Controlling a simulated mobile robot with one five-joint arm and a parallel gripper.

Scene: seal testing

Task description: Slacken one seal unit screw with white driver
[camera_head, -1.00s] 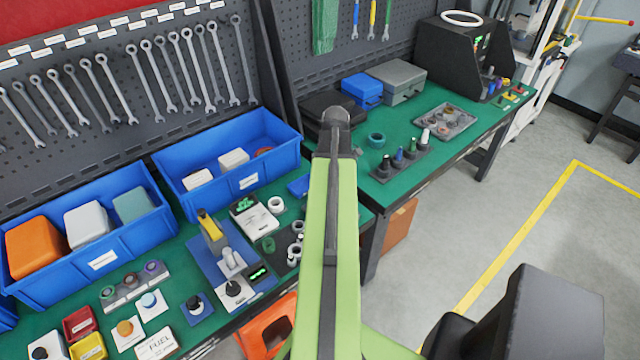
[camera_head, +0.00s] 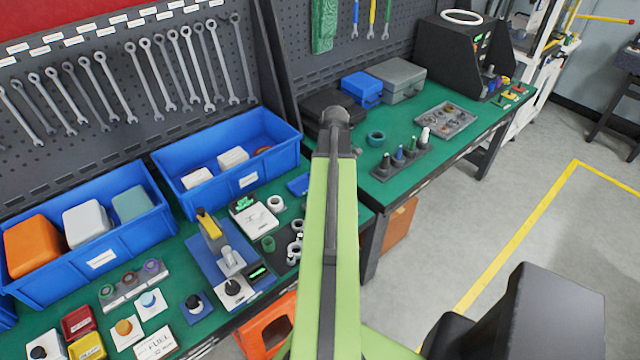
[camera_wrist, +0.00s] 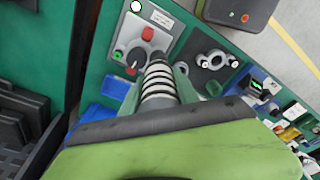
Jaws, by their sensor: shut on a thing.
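My gripper (camera_wrist: 157,88) is shut on a grey-and-white banded cylinder (camera_wrist: 159,76) in the wrist view. Its far end points at or over a grey panel; I cannot tell whether it touches anything. A grey ring-shaped clamp with side lugs (camera_wrist: 212,60) sits on a dark plate to the right of the held thing; it may be the seal unit. No screw is clear. In the head view, my arm hides the gripper and the bench behind it. A white-topped upright piece (camera_head: 425,134) stands at the right end of a dark rack (camera_head: 402,162); whether it is a driver is unclear.
A panel with a red button (camera_wrist: 147,34) and black knob (camera_wrist: 134,57) lies close by the held thing. A black box with a green display (camera_wrist: 262,90) stands to the right. Blue bins (camera_head: 232,190) line the back of the left bench. Open floor lies right.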

